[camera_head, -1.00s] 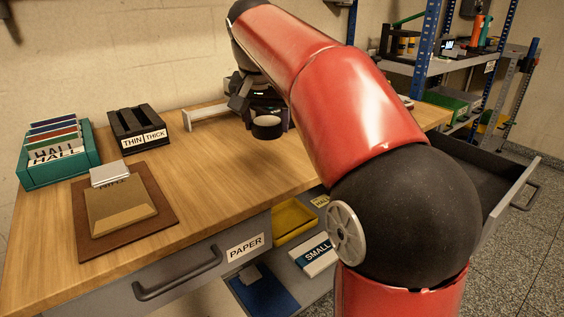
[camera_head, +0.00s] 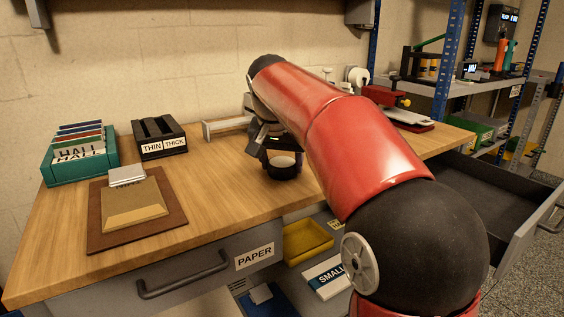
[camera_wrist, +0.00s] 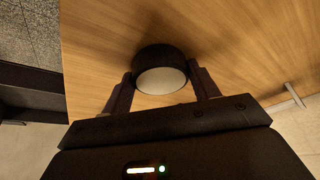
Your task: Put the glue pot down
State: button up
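The glue pot (camera_head: 282,168) is a short dark round pot with a pale top, over the middle of the wooden table. In the wrist view the pot (camera_wrist: 160,78) sits between the two fingers of my gripper (camera_wrist: 163,88), which press against its sides. In the head view my gripper (camera_head: 281,160) is partly hidden by my red arm. The pot is upright and at or very close to the tabletop (camera_head: 220,200); I cannot tell whether its base touches.
A grey rail (camera_head: 225,124) is behind the pot. An open drawer (camera_head: 500,190) is right.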

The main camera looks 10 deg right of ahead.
jog(key=o, duration=0.5)
jog(key=shift+c, duration=0.2)
jog(key=p+v, duration=0.2)
jog(key=v, duration=1)
jog(key=shift+r+p, duration=0.15)
jog(key=shift+p, duration=0.2)
jog(key=shift+s, duration=0.1)
jog(key=s+d+f+n+t+y, duration=0.1)
jog(key=s+f+n, duration=0.4)
jog(key=s+f, duration=1.8)
jog(key=shift+s+d+f+t+y, duration=0.3)
jog(key=shift+s+d+y, duration=0.2)
jog(key=shift+s+d, duration=0.15)
